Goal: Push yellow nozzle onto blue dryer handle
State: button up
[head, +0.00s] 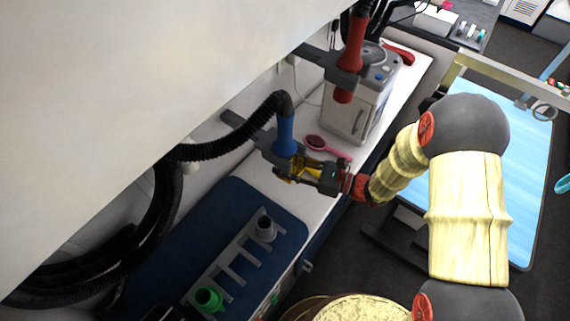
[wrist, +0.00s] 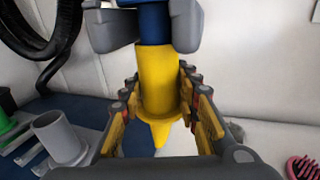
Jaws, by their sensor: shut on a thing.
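The blue dryer handle (head: 286,134) hangs upright in a grey wall bracket, with a black hose running from its top. Its lower end also shows in the wrist view (wrist: 155,24), between the grey bracket jaws. The yellow nozzle (wrist: 157,80) is upright directly below the handle, in line with it, its top meeting the blue end. I cannot tell how far it is seated. My gripper (wrist: 158,112) is shut on the nozzle, with a finger on each side. In the head view the gripper (head: 305,172) reaches in from the right and partly hides the nozzle (head: 284,173).
A grey rack (head: 235,262) on a blue mat holds a green nozzle (head: 208,299) and a grey nozzle (head: 265,226). A red dryer handle (head: 353,50) hangs farther back above a white appliance (head: 357,108). A pink brush (head: 325,146) lies on the counter behind the gripper.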

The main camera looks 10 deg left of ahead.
jog(key=o, duration=1.4)
jog(key=shift+d, duration=0.1)
jog(key=d, duration=0.7)
jog(key=s+d, duration=0.1)
jog(key=d, duration=0.3)
jog(key=shift+d, duration=0.35)
